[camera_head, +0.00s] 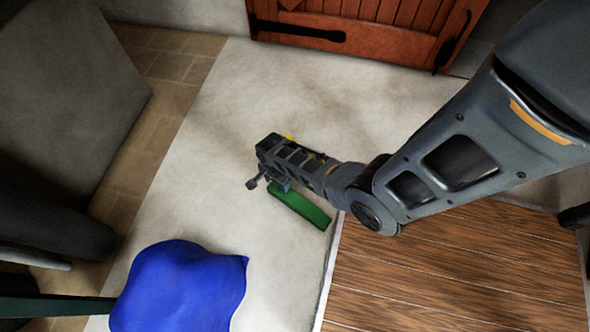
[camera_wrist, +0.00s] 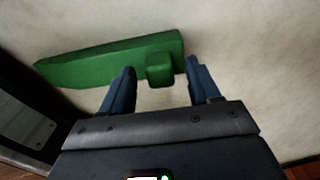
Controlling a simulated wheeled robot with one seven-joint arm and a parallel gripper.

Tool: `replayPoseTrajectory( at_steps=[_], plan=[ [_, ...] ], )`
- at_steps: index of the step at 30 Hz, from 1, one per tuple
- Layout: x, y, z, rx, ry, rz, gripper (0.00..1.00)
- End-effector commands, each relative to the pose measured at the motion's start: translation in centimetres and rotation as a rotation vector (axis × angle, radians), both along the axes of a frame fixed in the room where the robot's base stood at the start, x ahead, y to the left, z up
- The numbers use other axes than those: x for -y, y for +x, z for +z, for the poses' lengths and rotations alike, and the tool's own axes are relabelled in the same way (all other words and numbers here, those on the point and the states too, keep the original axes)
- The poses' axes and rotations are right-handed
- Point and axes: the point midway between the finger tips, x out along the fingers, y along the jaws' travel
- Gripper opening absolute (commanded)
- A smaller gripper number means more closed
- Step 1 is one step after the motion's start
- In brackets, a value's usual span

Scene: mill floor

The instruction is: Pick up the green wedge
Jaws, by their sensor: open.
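The green wedge (camera_head: 300,206) lies on the pale floor, just beside and partly under my gripper (camera_head: 264,184) in the head view. In the wrist view the green wedge (camera_wrist: 112,62) is a long bar, tapering to the left, with a small block-like part sticking out toward me. My gripper (camera_wrist: 160,80) is open, and its two dark blue fingers stand on either side of that small block. I cannot tell whether the fingers touch it. Part of the wedge is hidden by my arm in the head view.
A blue cloth-like item (camera_head: 180,288) is at the lower left. A wooden plank platform (camera_head: 455,270) with a pale edge lies to the right of the wedge. A red-brown wooden door (camera_head: 375,35) is at the back. Bare pale floor (camera_head: 205,195) lies left of my gripper.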

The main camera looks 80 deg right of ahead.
Motion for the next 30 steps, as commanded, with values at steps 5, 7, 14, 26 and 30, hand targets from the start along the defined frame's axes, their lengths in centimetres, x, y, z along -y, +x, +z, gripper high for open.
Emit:
replayPoseTrajectory(
  at_steps=[5, 7, 14, 26, 30],
  plan=[
    [0.02, 0.06, -1.02, 0.001, 0.000, 0.001, 0.62],
    [0.01, 0.06, -0.93, 0.001, 0.000, 0.001, 0.62],
    [0.00, 0.04, -0.92, 0.001, 0.000, 0.001, 0.46],
    [0.00, 0.03, -0.93, 0.001, 0.000, 0.001, 0.08],
    [0.00, 0.03, -0.93, 0.001, 0.000, 0.001, 0.00]
  ],
)
